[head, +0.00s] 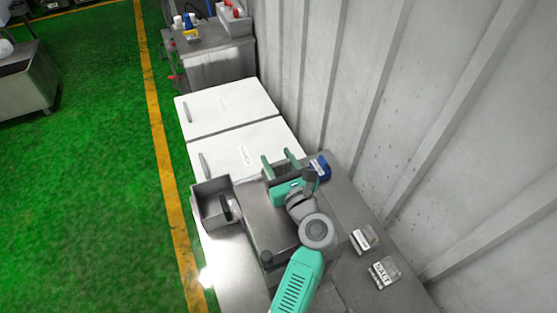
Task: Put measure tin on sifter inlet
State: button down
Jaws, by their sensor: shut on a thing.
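My gripper (281,160) is over the grey metal worktop in the middle of the head view, its two green fingers pointing toward the back. A small grey metal piece, seemingly the measure tin (280,172), shows between the fingers, largely hidden by them and the wrist. An open square metal box with a dark inside, seemingly the sifter inlet (211,188), stands left of my gripper. A gap separates the gripper from this box.
A blue object (320,167) lies just right of my gripper. Two small labelled boxes (365,239) (384,272) sit along the wall side. White cabinets (230,105) stand behind. A corrugated wall (400,110) bounds the right. Green floor (90,190) is open at left.

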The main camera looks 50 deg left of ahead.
jog(key=c, duration=1.2)
grip_release()
jog(key=shift+f, duration=0.2)
jog(key=o, duration=0.5)
jog(key=shift+r, duration=0.35)
jog(key=v, duration=1.2)
jog(key=shift+f+b, duration=0.15)
jog(key=shift+b, duration=0.2)
